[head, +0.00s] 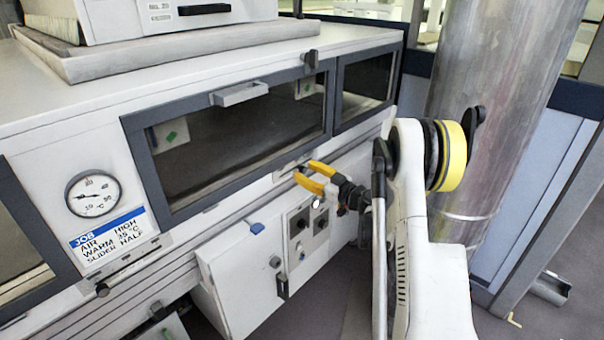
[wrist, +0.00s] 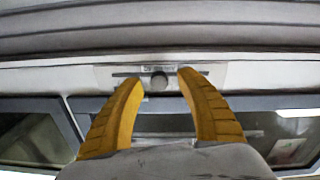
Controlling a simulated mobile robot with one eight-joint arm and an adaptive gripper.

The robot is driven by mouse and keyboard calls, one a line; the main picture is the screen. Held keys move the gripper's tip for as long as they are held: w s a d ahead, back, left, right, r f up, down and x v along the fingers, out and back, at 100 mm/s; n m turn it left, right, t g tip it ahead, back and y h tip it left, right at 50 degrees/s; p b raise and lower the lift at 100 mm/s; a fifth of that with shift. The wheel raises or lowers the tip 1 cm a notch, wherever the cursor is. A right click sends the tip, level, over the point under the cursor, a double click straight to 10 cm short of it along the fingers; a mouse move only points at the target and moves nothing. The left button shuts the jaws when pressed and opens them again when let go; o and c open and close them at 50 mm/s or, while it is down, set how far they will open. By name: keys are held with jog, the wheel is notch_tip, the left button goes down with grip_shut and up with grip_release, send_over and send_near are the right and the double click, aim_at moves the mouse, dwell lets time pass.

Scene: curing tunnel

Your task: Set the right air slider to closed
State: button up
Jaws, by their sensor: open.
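The right air slider shows in the wrist view as a dark round knob (wrist: 159,81) on a horizontal slot in a pale plate (wrist: 217,74). The knob sits near the middle of the slot, and small lettering above it is too blurred to read. My gripper (wrist: 160,77) has its yellow fingers apart, one on each side of the knob; I cannot tell whether they touch it. In the head view my gripper (head: 305,170) is at the rail below the long window, where its fingers largely hide the knob.
A job card (head: 110,236) reads air high, warm 35 °C, slider half. A dial (head: 93,194) sits above it. Another slider knob (head: 102,289) is at lower left. A control box (head: 245,265) stands below my gripper. A large metal duct (head: 490,110) rises at right.

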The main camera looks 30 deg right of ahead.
jog(key=shift+x, duration=0.95)
